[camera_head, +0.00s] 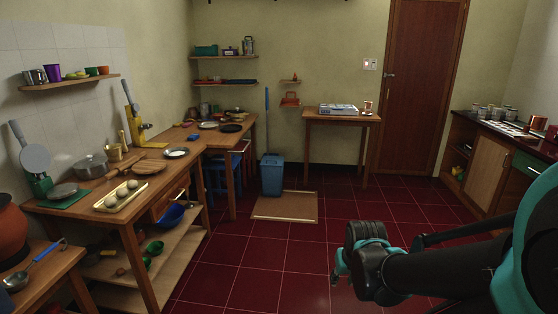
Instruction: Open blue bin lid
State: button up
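A blue bin (271,176) stands upright on the floor against the back wall, left of the small wooden table. Its top (272,159) is small in this view, and I cannot make out whether the lid is shut. A long blue pole (267,118) rises at the bin; I cannot tell whether it is in it or behind it. My gripper (341,268) is at the lower right, nearer to me and well apart from the bin. Its fingers point left and are partly hidden behind the wrist, so their opening is unclear.
A flat wooden board (285,206) lies on the red tiled floor (245,284) in front of the bin. A small table (342,121) stands right of it. A cluttered wooden counter (140,181) runs along the left. The middle floor is clear.

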aim_at(273, 159)
jog(key=i+z, duration=0.3)
jog(key=i, duration=1.55)
jog(key=i+l+u, duration=0.1)
jog(key=i, duration=1.8)
jog(key=i+l+u, duration=0.2)
jog(key=i, duration=0.25)
jog(key=i+u, duration=0.2)
jog(key=i, duration=0.25)
jog(key=i+l+u, duration=0.2)
jog(key=i+l, duration=0.1)
jog(key=i, duration=0.1)
